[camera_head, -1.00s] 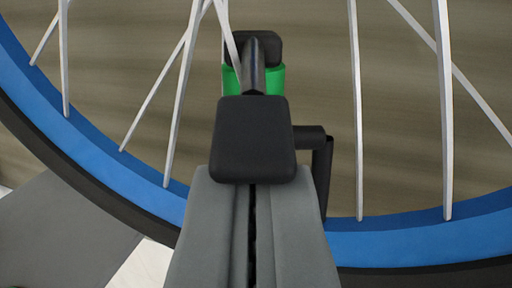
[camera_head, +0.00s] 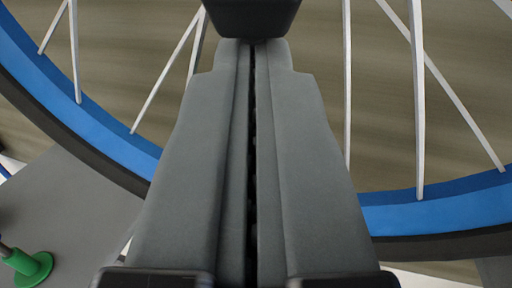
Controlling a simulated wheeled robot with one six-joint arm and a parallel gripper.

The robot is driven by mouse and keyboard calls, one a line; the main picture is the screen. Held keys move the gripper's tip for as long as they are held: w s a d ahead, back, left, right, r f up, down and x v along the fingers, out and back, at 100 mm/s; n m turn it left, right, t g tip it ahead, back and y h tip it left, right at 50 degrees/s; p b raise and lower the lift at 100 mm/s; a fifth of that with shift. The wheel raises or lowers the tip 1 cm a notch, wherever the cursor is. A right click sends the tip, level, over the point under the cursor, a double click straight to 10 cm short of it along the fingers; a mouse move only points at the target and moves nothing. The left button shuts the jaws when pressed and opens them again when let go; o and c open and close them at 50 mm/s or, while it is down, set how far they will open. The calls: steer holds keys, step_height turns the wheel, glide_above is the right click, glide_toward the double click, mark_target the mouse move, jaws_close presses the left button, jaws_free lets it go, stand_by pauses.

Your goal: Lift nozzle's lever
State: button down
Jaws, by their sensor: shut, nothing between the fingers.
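A black block-shaped part, seemingly of the nozzle (camera_head: 252,14), is at the top centre, cut off by the picture's edge. I cannot tell which part of it is the lever. My gripper (camera_head: 252,52) is shut and empty, its two grey fingers side by side. Its fingertips are just below the black part in the picture, with the tips partly hidden behind it. Whether they touch it is unclear.
A wheel with a blue rim (camera_head: 440,212), a black tyre and pale spokes (camera_head: 418,110) surrounds the gripper. A green round piece with a rod (camera_head: 32,270) is at the lower left, by a grey surface (camera_head: 75,205).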

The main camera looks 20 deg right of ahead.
steer(key=v, duration=0.9)
stand_by(0.7)
steer(key=s+r+n+y, duration=0.1)
steer(key=s+r+y, duration=0.2)
steer(key=s+r, duration=0.35)
steer(key=s+r+n+y, duration=0.1)
steer(key=s+r+y, duration=0.15)
steer(key=s, duration=0.75)
steer(key=s+d+f+n+g, duration=0.1)
steer(key=s, duration=2)
steer(key=shift+d, duration=0.3)
steer(key=shift+f, duration=0.1)
